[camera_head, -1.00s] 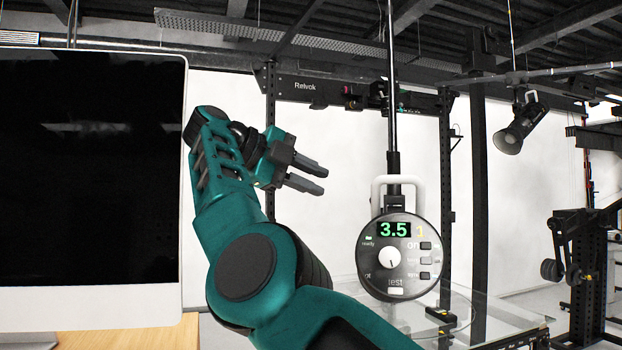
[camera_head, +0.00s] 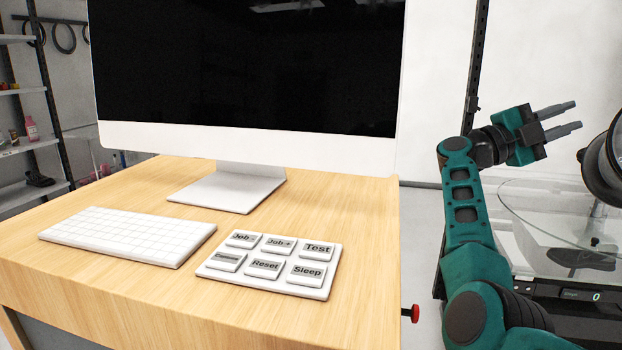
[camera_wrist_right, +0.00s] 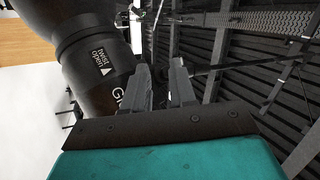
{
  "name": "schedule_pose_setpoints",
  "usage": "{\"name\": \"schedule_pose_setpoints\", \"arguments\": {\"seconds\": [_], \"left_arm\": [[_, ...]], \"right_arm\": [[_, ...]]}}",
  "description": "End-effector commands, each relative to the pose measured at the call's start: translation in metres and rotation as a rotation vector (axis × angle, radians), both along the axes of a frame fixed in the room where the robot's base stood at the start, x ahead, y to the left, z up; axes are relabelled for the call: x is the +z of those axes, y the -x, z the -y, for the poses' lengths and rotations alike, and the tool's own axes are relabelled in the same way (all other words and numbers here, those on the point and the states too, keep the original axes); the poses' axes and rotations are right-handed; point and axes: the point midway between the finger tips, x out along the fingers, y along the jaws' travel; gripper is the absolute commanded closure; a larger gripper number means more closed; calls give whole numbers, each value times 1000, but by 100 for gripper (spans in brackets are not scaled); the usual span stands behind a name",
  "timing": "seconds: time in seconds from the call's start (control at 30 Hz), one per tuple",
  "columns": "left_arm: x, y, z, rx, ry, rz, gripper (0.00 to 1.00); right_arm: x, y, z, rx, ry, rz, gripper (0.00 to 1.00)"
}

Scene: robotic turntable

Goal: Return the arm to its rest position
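My right arm, teal and black, rises at the right of the head view. Its gripper (camera_head: 577,115) points up and to the right, with two grey fingers apart and nothing between them. The gripper also shows in the wrist view (camera_wrist_right: 163,82), where the two fingers stand apart with an empty gap. It is to the right of the monitor (camera_head: 250,70) and clear of the desk. My left gripper is in neither view.
A wooden desk (camera_head: 110,270) bears the monitor, a white keyboard (camera_head: 128,235) and a button panel (camera_head: 270,264). A red knob (camera_head: 411,313) sticks out at its right side. A glass disc (camera_head: 530,215) lies beyond my arm. A black cylindrical body (camera_wrist_right: 95,62) appears close to the fingers.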

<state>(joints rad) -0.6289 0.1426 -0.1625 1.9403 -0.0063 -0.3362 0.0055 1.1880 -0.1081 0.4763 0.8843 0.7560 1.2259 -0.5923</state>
Motion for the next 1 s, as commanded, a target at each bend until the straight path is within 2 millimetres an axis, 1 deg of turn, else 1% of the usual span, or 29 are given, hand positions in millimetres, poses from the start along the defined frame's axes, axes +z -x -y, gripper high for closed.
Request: {"name": "schedule_pose_setpoints", "arguments": {"seconds": [0.03,0.17,0.27,0.37,0.4,0.43,0.57,0.6,0.67,0.7,0.77,0.8,0.87,0.9,0.97,1.0], "left_arm": [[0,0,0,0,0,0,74],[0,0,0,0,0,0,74],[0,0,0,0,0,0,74],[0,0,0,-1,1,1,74],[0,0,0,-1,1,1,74],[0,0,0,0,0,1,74],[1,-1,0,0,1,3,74],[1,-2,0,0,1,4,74],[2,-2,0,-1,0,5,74],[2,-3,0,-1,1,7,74],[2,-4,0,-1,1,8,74],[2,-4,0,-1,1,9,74],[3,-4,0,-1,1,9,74],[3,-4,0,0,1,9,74],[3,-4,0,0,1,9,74],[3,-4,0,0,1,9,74]], "right_arm": [[-19,-3,0,31,76,-54,74],[-56,-12,-12,145,256,-189,74],[-90,-19,-28,251,376,-306,74],[-130,-22,-49,368,478,-435,74],[-148,-22,-59,419,513,-488,74],[-161,-21,-67,457,538,-529,74],[-225,-13,-102,633,623,-716,74],[-246,-7,-114,690,641,-774,74],[-279,4,-131,774,665,-865,74],[-300,13,-143,829,676,-926,74],[-333,29,-161,915,686,-1018,74],[-355,42,-172,973,689,-1080,74],[-387,65,-189,1058,687,-1174,74],[-407,82,-200,1112,682,-1237,74],[-436,110,-216,1194,669,-1330,74],[-454,130,-226,1247,655,-1391,74]]}}
